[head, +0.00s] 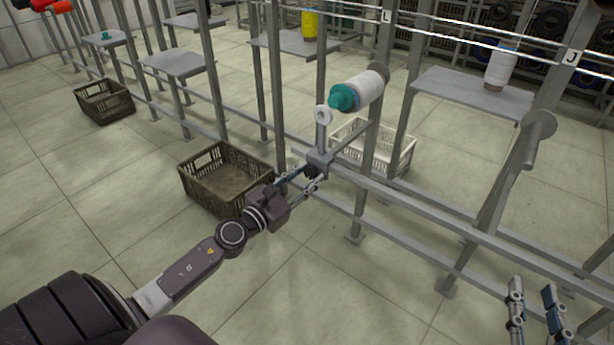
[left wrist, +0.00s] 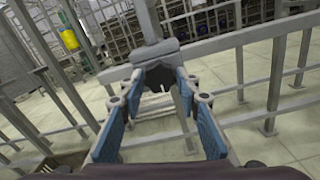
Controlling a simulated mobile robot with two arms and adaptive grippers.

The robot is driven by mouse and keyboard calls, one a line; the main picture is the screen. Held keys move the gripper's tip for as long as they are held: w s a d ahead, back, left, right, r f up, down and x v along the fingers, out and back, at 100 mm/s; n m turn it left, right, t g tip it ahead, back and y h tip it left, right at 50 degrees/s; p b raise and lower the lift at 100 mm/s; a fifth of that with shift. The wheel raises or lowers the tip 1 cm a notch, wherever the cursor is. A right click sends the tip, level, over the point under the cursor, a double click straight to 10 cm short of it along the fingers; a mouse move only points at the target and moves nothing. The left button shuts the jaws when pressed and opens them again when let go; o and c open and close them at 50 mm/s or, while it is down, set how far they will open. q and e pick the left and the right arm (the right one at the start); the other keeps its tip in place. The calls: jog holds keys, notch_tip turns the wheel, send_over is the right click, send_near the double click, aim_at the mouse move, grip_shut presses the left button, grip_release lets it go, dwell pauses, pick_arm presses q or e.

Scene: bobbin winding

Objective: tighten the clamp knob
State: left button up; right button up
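The dark clamp knob (head: 312,171) sits under the grey clamp block (head: 321,160) on the rail arm below the bobbin holder. In the left wrist view the knob (left wrist: 162,76) shows dark between the far ends of my fingers. My left gripper (head: 306,181) is at the knob, one finger on each side of it. Its blue pads stand apart in the left wrist view (left wrist: 160,88); I cannot tell whether the tips touch the knob. My right gripper (head: 535,290) is at the lower right in the head view, fingers apart and empty, away from the clamp.
A brown crate (head: 224,178) and a white crate (head: 397,158) are on the floor nearby. Grey posts and rails (head: 440,200) surround the clamp.

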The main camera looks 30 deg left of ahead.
pick_arm(q)
jog(key=o, duration=0.4)
jog(key=shift+c, duration=0.2)
jog(key=s, duration=1.2)
jog(key=shift+a, duration=0.45)
